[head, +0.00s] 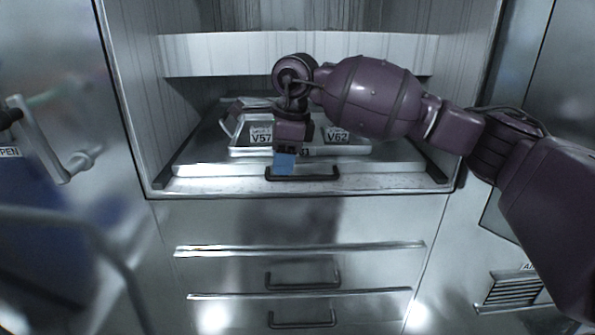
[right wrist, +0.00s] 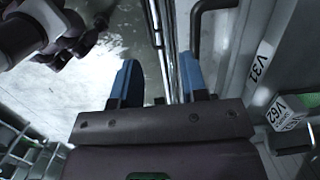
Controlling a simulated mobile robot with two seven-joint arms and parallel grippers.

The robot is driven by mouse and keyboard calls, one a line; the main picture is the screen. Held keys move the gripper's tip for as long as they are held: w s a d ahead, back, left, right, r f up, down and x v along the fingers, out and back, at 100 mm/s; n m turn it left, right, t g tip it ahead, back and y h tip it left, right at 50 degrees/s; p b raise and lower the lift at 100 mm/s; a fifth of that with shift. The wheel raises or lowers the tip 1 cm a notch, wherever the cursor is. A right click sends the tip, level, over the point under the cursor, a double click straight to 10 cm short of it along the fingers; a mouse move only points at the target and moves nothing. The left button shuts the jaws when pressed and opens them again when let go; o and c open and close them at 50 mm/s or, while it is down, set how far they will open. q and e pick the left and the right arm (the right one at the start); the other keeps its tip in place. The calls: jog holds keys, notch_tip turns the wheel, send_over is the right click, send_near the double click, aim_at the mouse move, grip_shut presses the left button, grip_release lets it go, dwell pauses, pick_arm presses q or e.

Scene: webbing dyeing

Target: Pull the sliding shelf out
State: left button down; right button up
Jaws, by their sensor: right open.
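The sliding shelf (head: 215,184) is a metal board low inside the open cabinet, with a black bar handle (head: 325,177) on its front edge. In the right wrist view the dark handle (right wrist: 197,30) shows at the top, beyond the right finger. My right gripper (head: 284,163) points down at the handle's left part. Its blue fingers (right wrist: 160,82) are apart, and a thin metal edge runs between them in the picture. Whether they touch the handle I cannot tell. My left gripper is not clearly seen; dark purple parts of mine show at the wrist view's upper left.
A metal tray (head: 240,152) with labels V57 and V62 sits on the shelf, partly behind my right arm. Two closed drawers (head: 300,265) with black handles lie below. An open door with a handle (head: 45,140) stands at left. A fixed upper ledge (head: 220,55) crosses the cabinet.

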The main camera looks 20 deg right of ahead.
aim_at(297, 176)
jog(key=w+d+r+t+h, duration=0.1)
jog(key=w+d+r+h, duration=0.1)
jog(key=d+r, duration=0.25)
jog(key=f, duration=0.3)
jog(key=w+f, duration=0.1)
jog(key=f, duration=0.2)
jog(key=f+b, duration=0.1)
jog(key=f, duration=0.3)
jog(key=shift+w+a, duration=0.2)
jog(key=shift+w, duration=0.05)
grip_shut()
